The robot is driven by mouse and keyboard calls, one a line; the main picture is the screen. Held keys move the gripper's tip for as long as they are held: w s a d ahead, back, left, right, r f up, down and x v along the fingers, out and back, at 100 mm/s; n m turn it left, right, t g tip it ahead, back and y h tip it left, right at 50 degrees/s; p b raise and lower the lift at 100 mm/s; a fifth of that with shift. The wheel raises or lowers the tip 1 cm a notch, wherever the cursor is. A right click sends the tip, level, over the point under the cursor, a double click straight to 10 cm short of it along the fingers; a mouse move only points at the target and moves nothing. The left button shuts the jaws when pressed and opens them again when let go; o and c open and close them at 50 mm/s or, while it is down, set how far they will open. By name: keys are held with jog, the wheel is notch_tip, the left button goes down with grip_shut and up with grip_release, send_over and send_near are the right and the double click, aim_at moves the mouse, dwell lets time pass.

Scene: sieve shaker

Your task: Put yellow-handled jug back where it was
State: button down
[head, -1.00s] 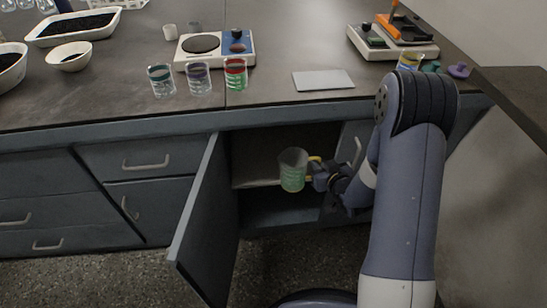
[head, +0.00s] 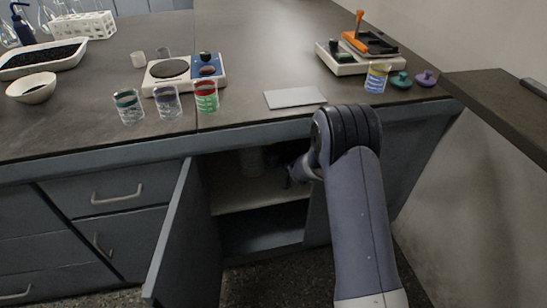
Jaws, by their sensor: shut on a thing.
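The jug (head: 251,161) is a dim greenish shape in the shadow inside the open cabinet, above the shelf (head: 262,191). Its yellow handle cannot be made out now. My gripper (head: 284,170) is at the jug's right side, inside the cabinet opening, and is shut on the jug. The fingers are mostly lost in shadow. I cannot tell whether the jug's base touches the shelf. The cabinet door (head: 172,240) stands open on the left.
My arm reaches in below the counter's front edge. On the counter stand several coloured-band jars (head: 167,103), a hotplate scale (head: 185,73), a grey plate (head: 295,97) and an orange-handled device (head: 358,50). The lower cabinet space (head: 262,235) looks empty.

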jog(key=shift+w+a, duration=0.2)
jog(key=shift+w, duration=0.2)
jog(key=shift+f+b, duration=0.8)
jog(key=shift+f, duration=0.85)
jog(key=shift+f, duration=0.1)
jog(key=shift+f, duration=0.15)
jog(key=c, duration=1.5)
grip_release()
jog(key=shift+r, duration=0.2)
jog(key=shift+s+d+r, duration=0.1)
jog(key=shift+s+r, duration=0.05)
jog(key=shift+s, duration=0.05)
jog(key=p+v, duration=0.2)
jog(key=v, duration=0.9)
jog(key=shift+s+d, duration=0.2)
